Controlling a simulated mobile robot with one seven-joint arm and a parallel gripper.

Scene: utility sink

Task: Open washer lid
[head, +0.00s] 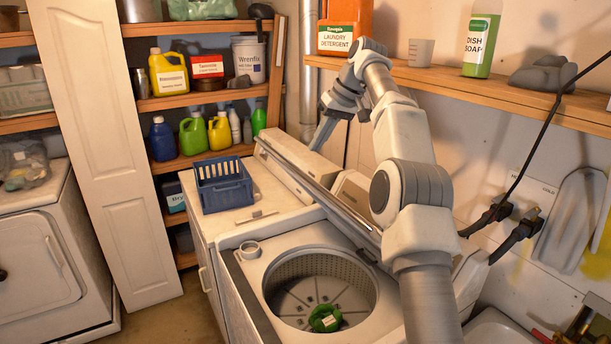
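The top-loading washer (240,293) stands at the lower middle, and its drum (318,285) is uncovered. A long, pale panel with a dark edge, which looks like the washer lid (312,168), stands raised and tilted at the back of the opening. A green object (325,318) with a pale label lies in the drum. My arm reaches up from the lower right across the washer's right side. My gripper (328,122) is above and behind the raised panel, near the wall. Its fingers are small and partly hidden, so contact and opening are unclear.
A wooden shelf (500,90) above holds laundry detergent (343,28), a cup (421,52) and dish soap (481,38). Hoses (505,225) and a black cable hang at right.

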